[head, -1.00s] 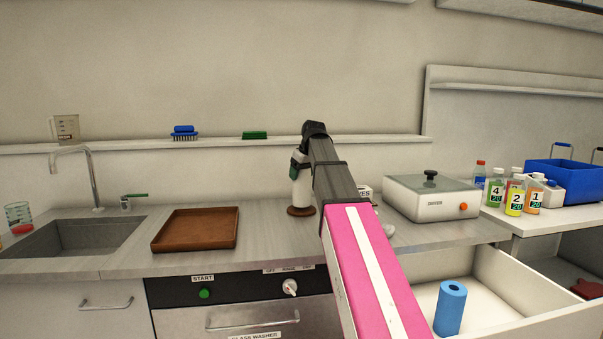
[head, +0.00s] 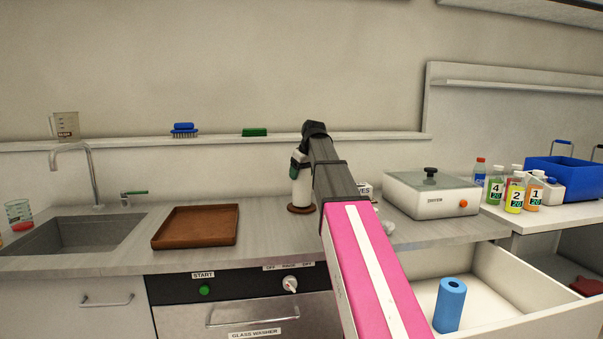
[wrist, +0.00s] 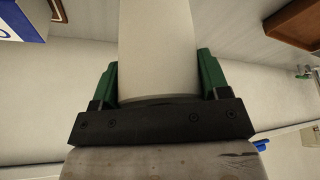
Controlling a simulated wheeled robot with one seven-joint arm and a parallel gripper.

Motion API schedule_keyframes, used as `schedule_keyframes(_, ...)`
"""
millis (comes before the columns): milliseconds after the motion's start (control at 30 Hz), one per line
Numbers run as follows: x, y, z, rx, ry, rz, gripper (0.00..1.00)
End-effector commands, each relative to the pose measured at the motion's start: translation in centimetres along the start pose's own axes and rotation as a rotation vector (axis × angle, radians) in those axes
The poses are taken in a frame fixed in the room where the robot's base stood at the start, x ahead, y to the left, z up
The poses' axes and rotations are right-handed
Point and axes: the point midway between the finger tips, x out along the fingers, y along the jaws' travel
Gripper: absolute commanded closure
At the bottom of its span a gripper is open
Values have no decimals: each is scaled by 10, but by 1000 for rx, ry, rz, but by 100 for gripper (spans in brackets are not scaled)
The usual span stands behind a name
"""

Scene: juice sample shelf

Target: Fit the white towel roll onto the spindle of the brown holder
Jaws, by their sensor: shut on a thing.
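The white towel roll (head: 302,191) stands upright over the brown holder (head: 300,209) on the counter, left of my arm. My gripper (head: 297,166) is shut on the roll near its upper part. In the wrist view its green fingers (wrist: 158,84) press on both sides of the roll (wrist: 158,45). In the head view the roll's lower end is at the holder's round base, with no clear gap. The spindle is hidden, so I cannot tell how far the roll sits on it.
A brown tray (head: 196,228) lies left of the holder, beside the sink (head: 75,236). A lidded grey box (head: 432,195) and a partly hidden gloves box (head: 364,189) stand to the right. An open drawer (head: 545,287) below holds a blue roll (head: 450,304).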

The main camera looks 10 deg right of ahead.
Motion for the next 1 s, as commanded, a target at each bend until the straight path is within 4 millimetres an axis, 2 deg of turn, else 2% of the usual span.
schedule_keyframes(300,3,0,1,0,1,0,76)
schedule_keyframes(333,3,0,1,0,0,0,25)
schedule_keyframes(400,3,0,1,0,0,0,2)
schedule_keyframes(767,0,0,1,0,0,0,1)
schedule_keyframes(867,-9,0,1,0,1,0,1)
schedule_keyframes(1000,-30,0,1,0,2,1,1)
